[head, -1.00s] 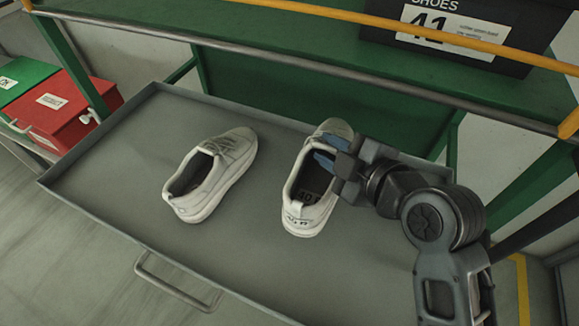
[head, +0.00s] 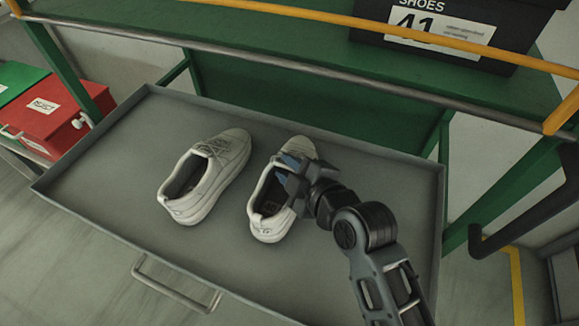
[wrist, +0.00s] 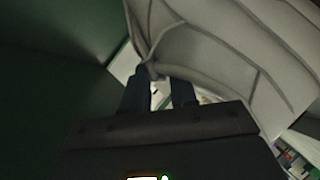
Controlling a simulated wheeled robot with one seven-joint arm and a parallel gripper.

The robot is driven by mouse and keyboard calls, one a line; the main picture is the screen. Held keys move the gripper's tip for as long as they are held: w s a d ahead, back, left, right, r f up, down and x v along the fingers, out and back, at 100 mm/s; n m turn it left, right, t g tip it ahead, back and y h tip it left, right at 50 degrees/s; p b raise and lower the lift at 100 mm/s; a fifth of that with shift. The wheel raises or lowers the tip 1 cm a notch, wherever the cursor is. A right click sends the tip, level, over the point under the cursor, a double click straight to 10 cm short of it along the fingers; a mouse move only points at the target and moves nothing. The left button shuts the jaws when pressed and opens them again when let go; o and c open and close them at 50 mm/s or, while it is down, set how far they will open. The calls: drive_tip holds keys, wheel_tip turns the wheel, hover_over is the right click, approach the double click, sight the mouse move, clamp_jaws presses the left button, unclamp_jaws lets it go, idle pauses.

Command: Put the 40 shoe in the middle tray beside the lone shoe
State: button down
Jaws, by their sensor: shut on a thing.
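My gripper (head: 289,166) is shut on a white shoe (head: 266,219), gripping it near the opening on its right side. Dark marks show inside this shoe and at its heel, too small to read now. The lone white shoe (head: 204,180) sits in the grey tray (head: 110,160), to the left of the held shoe, with a narrow gap between them. Both shoes point roughly the same way, toes to the back. I cannot tell whether the held shoe touches the tray floor. In the wrist view the held shoe (wrist: 225,50) fills the upper right above the fingers.
A black box marked 41 (head: 450,35) stands on the green shelf (head: 250,55) behind the tray. An orange rail (head: 330,18) runs across above. Red (head: 50,120) and green (head: 22,85) bins are at the left. The tray is clear at its left and right.

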drive_tip(key=shift+f, duration=0.1)
drive_tip(key=c, duration=1)
unclamp_jaws()
drive_tip(key=shift+o, duration=0.6)
drive_tip(key=shift+f, duration=0.15)
drive_tip(key=shift+s+f, duration=0.1)
drive_tip(key=v, duration=1.2)
drive_tip(key=shift+r+b, duration=0.35)
drive_tip(key=shift+r, duration=0.05)
